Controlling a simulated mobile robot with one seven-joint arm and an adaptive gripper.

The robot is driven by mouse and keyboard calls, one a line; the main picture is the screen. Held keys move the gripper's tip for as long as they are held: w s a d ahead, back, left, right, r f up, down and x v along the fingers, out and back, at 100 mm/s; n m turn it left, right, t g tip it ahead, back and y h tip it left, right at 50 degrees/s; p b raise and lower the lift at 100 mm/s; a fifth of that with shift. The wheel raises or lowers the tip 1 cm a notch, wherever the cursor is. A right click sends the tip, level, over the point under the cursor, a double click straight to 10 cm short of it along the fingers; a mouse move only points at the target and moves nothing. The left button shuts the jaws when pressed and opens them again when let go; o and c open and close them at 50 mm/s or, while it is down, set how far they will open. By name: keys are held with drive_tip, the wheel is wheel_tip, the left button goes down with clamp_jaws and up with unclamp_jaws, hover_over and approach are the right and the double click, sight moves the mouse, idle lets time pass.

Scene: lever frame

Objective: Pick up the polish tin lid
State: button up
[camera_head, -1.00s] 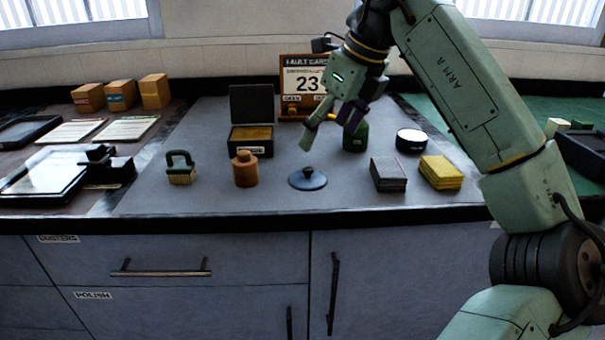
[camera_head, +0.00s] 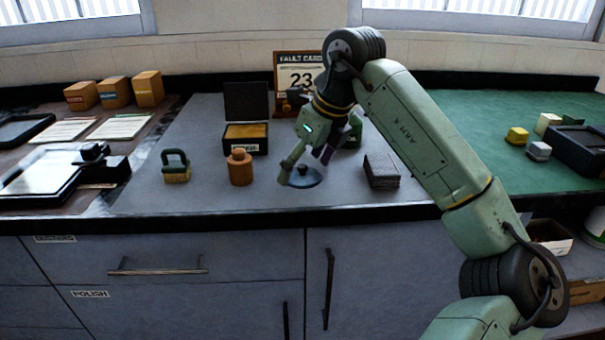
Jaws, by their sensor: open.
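The polish tin lid looks to be the flat blue-grey disc (camera_head: 303,181) with a dark knob on top. It lies on the grey mat in the middle of the counter. My gripper (camera_head: 304,172) is open and points down at the lid, its fingers on either side of the knob. One finger overlaps the lid's left edge in the picture. I cannot tell whether the fingers touch the lid. The knob shows between the fingers.
An orange-brown bottle (camera_head: 240,168) stands just left of the lid, with a green-handled brush (camera_head: 176,167) further left. An open box (camera_head: 246,137) is behind. A dark grey block (camera_head: 381,170) stands right. A green item (camera_head: 354,133) is partly hidden behind my gripper.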

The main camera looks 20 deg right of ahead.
drive_tip(key=shift+s+f, duration=0.1)
drive_tip(key=c, duration=1.9)
